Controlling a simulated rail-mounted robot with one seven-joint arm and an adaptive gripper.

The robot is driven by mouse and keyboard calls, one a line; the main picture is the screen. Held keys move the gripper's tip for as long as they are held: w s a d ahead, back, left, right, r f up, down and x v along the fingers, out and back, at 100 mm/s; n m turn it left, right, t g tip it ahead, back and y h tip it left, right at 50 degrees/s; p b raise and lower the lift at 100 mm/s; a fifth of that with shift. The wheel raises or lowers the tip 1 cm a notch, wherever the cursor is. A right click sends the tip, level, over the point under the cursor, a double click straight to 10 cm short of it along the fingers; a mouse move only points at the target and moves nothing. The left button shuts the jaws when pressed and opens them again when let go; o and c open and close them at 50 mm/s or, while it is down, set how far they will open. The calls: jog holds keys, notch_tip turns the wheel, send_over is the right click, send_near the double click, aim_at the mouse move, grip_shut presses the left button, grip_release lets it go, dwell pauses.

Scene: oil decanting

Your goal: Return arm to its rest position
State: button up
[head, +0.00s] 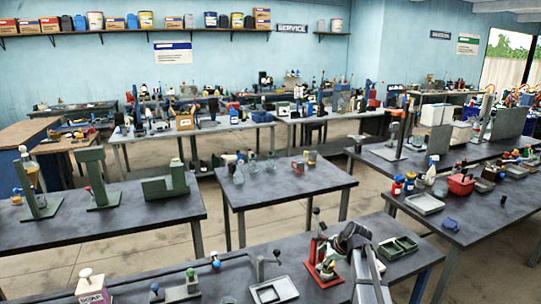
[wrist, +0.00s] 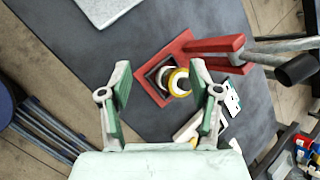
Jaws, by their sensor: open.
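My gripper (wrist: 162,85) is open and empty in the wrist view, its two green-padded fingers spread wide apart. Between and beyond the fingers, a red stand (wrist: 196,46) shows below with a yellow ring (wrist: 179,83) and a dark square frame on its base. The gripper looks down on the stand and appears apart from it. In the head view my arm reaches in from the lower right over the front table, close to the red stand (head: 318,238). The gripper's fingers cannot be made out clearly there.
The front table (head: 222,290) also holds a metal tray (head: 274,290), a green tray (head: 398,247) and a lever fixture (head: 188,284). The middle table (head: 285,189) carries glass flasks and a red mug. Crowded benches stand on the right and behind, with floor aisles between.

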jog(key=s+a+f+n+g+h, duration=0.1)
jog(key=s+f+n+g+h, duration=0.1)
jog(key=s+f+n, duration=0.7)
jog(key=s+a+f+n+g+h, duration=0.15)
jog(key=s+f+n, duration=0.25)
jog(key=s, duration=0.8)
jog(key=s+a+f+n+g+h, duration=0.1)
jog(key=s+a+f+n+g, duration=0.1)
jog(key=s+f+n, duration=0.7)
jog(key=s+f+m+g+b, duration=0.1)
jog(key=s+f+g+b, duration=0.2)
jog(key=s+f, duration=0.9)
jog(key=s+f+m+g+b, duration=0.1)
jog(key=s+f+g+b, duration=0.2)
jog(key=s+f+b, duration=0.4)
jog(key=s+f, duration=0.6)
jog(key=s, duration=0.5)
jog(key=shift+d+f+g, duration=0.15)
jog(key=shift+f+g, duration=0.15)
jog(key=shift+g, duration=0.05)
